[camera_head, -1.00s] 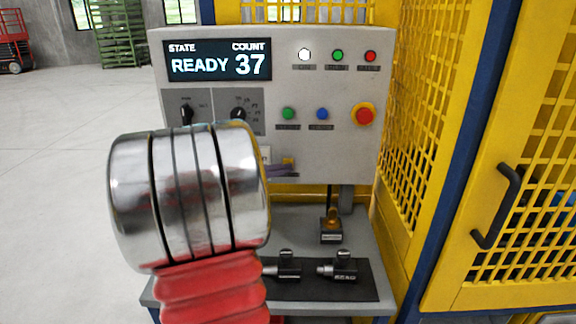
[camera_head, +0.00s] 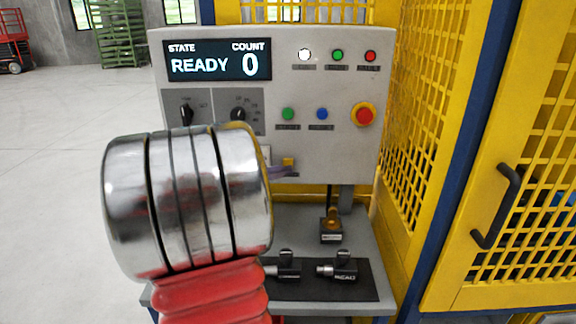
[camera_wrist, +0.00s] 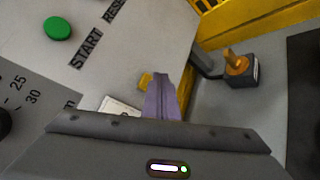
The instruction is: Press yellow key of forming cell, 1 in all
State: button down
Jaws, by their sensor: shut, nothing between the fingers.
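The forming cell's grey control panel (camera_head: 285,140) carries a display that reads READY and COUNT 0. The small yellow key (camera_head: 288,162) is low on the panel; it also shows in the wrist view (camera_wrist: 145,81). My gripper (camera_head: 290,174) has purple fingers, shut and empty, just below the key in the head view. In the wrist view the fingers (camera_wrist: 161,78) are right beside the key and partly cover it. I cannot tell whether they touch it. My wrist hides the panel's lower left.
Green (camera_head: 288,114), blue (camera_head: 322,114) and red stop (camera_head: 364,115) buttons sit above the key. A shelf below holds a small block with a copper-coloured part (camera_head: 331,230) and dark fittings (camera_head: 340,270). Yellow mesh guarding (camera_head: 425,110) stands at the right.

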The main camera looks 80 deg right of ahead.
jog(key=shift+a, duration=0.2)
jog(key=a, duration=0.2)
jog(key=s+a, duration=0.1)
jog(key=a, duration=0.1)
jog(key=shift+a, duration=0.35)
dwell(0.4)
jog(key=shift+s, duration=0.1)
dwell(0.8)
